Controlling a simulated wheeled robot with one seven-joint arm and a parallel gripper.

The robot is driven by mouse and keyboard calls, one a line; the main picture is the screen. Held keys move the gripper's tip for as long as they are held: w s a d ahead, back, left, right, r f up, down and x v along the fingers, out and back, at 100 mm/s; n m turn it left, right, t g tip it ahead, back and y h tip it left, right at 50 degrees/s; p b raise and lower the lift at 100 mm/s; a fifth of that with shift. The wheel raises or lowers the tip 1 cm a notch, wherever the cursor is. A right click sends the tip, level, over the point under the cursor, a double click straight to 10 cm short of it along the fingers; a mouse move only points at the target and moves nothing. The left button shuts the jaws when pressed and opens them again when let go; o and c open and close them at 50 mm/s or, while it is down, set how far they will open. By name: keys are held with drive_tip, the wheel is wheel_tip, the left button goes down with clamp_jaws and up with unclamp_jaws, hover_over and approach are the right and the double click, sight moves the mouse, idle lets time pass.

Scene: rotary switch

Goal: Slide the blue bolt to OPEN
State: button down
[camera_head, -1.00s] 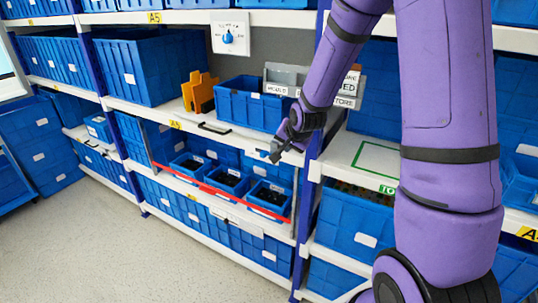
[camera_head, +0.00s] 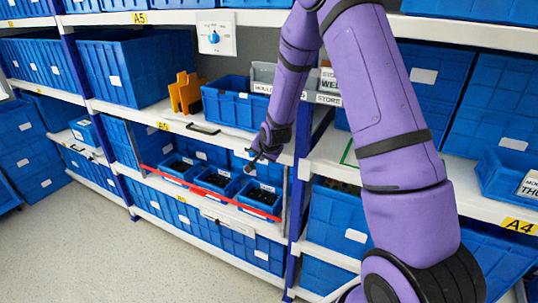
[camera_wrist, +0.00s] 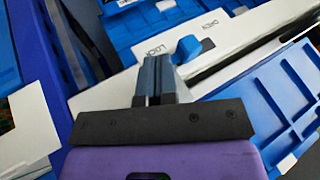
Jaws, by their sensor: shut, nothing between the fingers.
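The blue bolt (camera_wrist: 188,48) shows in the wrist view as a small blue block on a white strip (camera_wrist: 245,35). The strip carries the words LOCK, left of the bolt, and OPEN, above and right of it. My gripper (camera_wrist: 157,64) is shut and empty, its fingertips just left of and below the bolt in that picture. I cannot tell whether they touch it. In the head view my gripper (camera_head: 253,165) is in front of the shelf, near its right upright. I cannot make out the bolt there.
Small blue bins (camera_head: 218,180) stand behind a red bar (camera_head: 210,192) on the lower shelf. A panel with a blue dial (camera_head: 214,37) is above. An orange holder (camera_head: 187,93) and a blue bin (camera_head: 233,103) stand on the shelf. The floor (camera_head: 75,235) at left is clear.

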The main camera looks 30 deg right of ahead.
drive_tip(key=shift+w+a, duration=0.4)
drive_tip(key=shift+w, duration=0.35)
drive_tip(key=shift+w+a, duration=0.55)
drive_tip(key=shift+w, duration=0.2)
drive_tip(key=shift+w+a, duration=0.5)
drive_tip(key=shift+w, duration=0.2)
